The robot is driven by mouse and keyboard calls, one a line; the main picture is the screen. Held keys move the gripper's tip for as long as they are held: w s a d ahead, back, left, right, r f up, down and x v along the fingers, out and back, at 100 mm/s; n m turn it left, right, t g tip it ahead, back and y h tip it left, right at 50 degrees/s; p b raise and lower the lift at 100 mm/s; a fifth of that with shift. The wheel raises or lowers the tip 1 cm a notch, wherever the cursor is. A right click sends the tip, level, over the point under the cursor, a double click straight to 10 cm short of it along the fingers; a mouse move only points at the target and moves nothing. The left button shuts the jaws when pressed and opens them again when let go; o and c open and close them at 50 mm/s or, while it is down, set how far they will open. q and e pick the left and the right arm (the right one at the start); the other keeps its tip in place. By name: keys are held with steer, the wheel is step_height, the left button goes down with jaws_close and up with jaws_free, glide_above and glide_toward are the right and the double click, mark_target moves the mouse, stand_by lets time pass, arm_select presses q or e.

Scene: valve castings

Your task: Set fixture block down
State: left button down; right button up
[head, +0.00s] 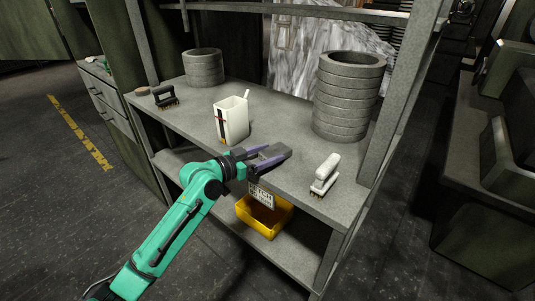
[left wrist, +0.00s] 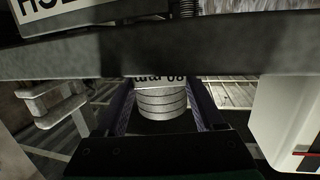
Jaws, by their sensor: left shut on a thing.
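My right gripper is not in view.
A white cup (head: 232,121) stands left of the gripper, a white-handled tool (head: 325,173) to its right. Stacked grey rings stand back right (head: 348,98) and back left (head: 203,68). A black-handled brush (head: 164,97) lies left. A yellow bin (head: 262,218) sits below.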

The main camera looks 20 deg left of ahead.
arm_select(q)
steer(key=shift+f, duration=0.1)
stand_by(0.3)
jaws_free()
steer(key=shift+s+f, duration=0.1)
steer(key=shift+f, duration=0.05)
steer(key=b+v, duration=0.4)
steer(key=v, duration=1)
steer(key=shift+s+a, duration=0.2)
